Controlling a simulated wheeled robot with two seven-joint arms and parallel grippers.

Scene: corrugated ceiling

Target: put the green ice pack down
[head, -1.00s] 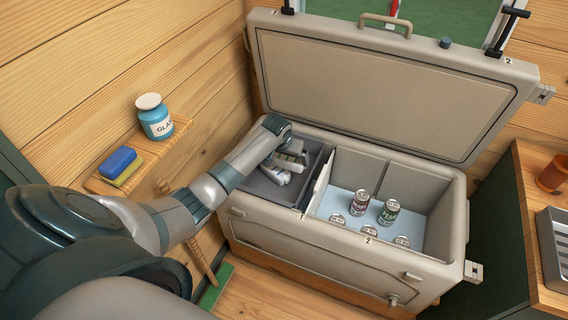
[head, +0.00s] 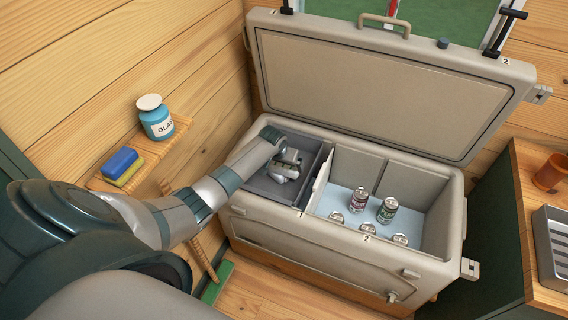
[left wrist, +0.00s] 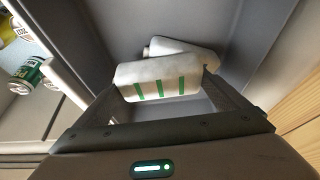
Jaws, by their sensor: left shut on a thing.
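The green ice pack (left wrist: 160,78) is a white block with green stripes on its near side. In the left wrist view it sits between the fingers of my left gripper (head: 284,170), which is shut on it inside the grey tray-like compartment (head: 262,189) at the cooler's left end. A second white pack (left wrist: 182,52) lies just behind it, partly hidden; I cannot tell whether they touch. In the head view the packs are small and hard to tell apart from the gripper. I cannot tell whether the held pack touches the compartment's floor. My right gripper is not in view.
The cooler's lid (head: 380,88) stands open at the back. Several cans (head: 387,210) stand in the larger right compartment beyond a divider. A small shelf (head: 166,150) at the left holds a blue jar (head: 157,122) and a blue-and-yellow sponge (head: 121,166).

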